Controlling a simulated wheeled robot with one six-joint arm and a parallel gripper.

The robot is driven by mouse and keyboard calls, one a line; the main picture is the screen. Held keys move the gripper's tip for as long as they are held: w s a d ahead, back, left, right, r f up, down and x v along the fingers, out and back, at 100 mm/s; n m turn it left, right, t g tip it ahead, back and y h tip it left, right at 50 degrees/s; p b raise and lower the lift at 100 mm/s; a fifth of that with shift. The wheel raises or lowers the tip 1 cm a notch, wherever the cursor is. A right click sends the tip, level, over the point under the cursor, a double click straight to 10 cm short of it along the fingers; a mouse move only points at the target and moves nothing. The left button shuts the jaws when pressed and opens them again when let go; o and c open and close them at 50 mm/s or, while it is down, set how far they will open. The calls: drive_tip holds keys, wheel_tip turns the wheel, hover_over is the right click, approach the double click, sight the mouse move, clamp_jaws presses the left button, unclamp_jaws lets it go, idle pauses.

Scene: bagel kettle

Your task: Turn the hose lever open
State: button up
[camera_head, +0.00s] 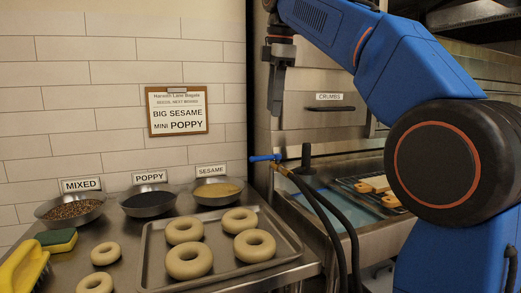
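The hose lever (264,158) is a small blue handle at the middle of the view, by the right end of the steel counter. It lies roughly level and points left from a brass valve (282,170). Black hoses (330,215) run down and right from the valve. My gripper (274,108) hangs pointing down above the lever, clearly apart from it in the picture. I see the gripper nearly edge-on, so the gap between its fingers does not show. No object is visible in it.
A tray (151,258) of bagels fills the counter's right part. Bowls of mixed (70,208), poppy (148,203) and sesame (216,192) stand behind. A dark upright handle (306,158) stands right of the lever, beside a water basin (325,200). A crumbs drawer (330,108) is behind.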

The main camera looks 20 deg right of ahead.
sight(262, 157)
drive_tip(key=w+a+r+n, duration=0.1)
drive_tip(key=w+r+n, duration=0.1)
drive_tip(key=w, duration=0.1)
drive_tip(key=x, duration=1.7)
drive_tip(key=shift+a, duration=0.15)
clamp_jaws()
